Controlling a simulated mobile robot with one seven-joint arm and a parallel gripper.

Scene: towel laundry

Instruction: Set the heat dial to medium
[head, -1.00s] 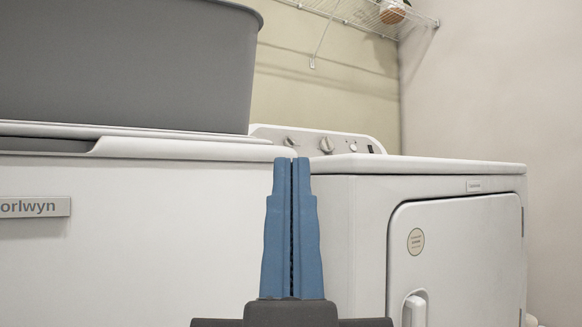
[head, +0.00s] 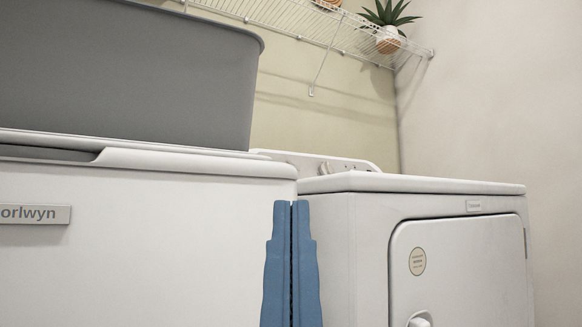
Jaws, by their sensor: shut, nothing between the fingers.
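The dryer (head: 365,230) stands on the right with its white door (head: 465,265) facing me. Its control panel (head: 300,158) shows low behind the dryer's top edge. A round dial (head: 326,167) is partly visible on the panel, its lower part hidden by the top. Smaller controls beside it are too small to read, and I cannot tell the dial's setting. My gripper (head: 291,203) is blue, points up and has its fingers together with nothing between them. It is in front of the gap between the two machines, below the panel and apart from the dial.
A white washer (head: 150,250) labelled "orlwyn" stands at the left with a large grey bin (head: 120,80) on top. A wire shelf (head: 300,28) holding a potted plant (head: 389,38) is on the back wall. The dryer's top is clear where visible.

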